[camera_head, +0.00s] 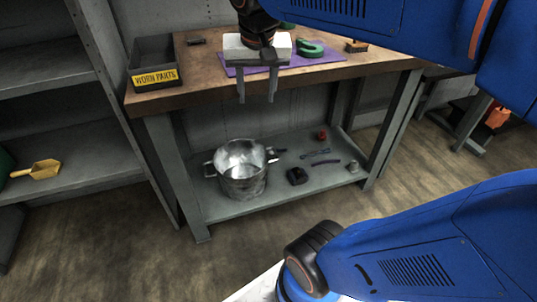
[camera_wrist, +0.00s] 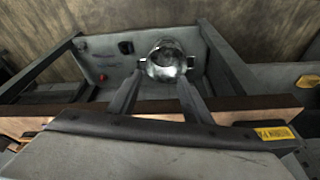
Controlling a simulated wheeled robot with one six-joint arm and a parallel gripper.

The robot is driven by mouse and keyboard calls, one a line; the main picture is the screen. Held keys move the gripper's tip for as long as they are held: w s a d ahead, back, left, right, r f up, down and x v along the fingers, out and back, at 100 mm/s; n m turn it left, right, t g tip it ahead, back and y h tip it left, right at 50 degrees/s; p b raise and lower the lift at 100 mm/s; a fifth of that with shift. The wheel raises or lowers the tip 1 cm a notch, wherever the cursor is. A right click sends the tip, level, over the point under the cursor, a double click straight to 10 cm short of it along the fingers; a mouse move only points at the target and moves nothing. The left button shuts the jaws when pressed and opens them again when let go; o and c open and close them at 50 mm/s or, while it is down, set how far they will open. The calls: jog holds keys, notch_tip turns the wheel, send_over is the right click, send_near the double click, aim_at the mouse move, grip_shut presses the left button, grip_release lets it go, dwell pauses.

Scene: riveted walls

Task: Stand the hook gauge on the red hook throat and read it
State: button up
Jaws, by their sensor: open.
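My gripper (camera_head: 257,97) is open and empty. It points down in front of the workbench's front edge, and its two fingers also show in the wrist view (camera_wrist: 160,90). A green curved piece (camera_head: 311,48) lies on a purple mat (camera_head: 292,63) on the bench, right of my gripper. I cannot tell whether it is the hook gauge. A red-orange thing (camera_head: 498,115) shows at the far right edge, small and partly cut off; I cannot tell whether it is the red hook. No gauge reading is visible.
The workbench (camera_head: 180,95) carries a black bin (camera_head: 142,86) labelled WORN PARTS, a dark block (camera_head: 196,41) and a brush (camera_head: 356,46). A metal pot (camera_head: 242,180) and small parts stand on its lower shelf (camera_head: 215,207). A yellow scoop (camera_head: 38,170) lies on left shelving. Floor in front is clear.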

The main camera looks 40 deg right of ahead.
jog(key=s+a+f+n+t+y, duration=0.1)
jog(key=s+a+f+n, duration=0.2)
jog(key=s+f+n, duration=0.3)
jog(key=s+f, duration=0.3)
jog(key=f, duration=0.3)
jog(key=shift+s+a+f+t, duration=0.2)
jog(key=shift+s+t, duration=0.2)
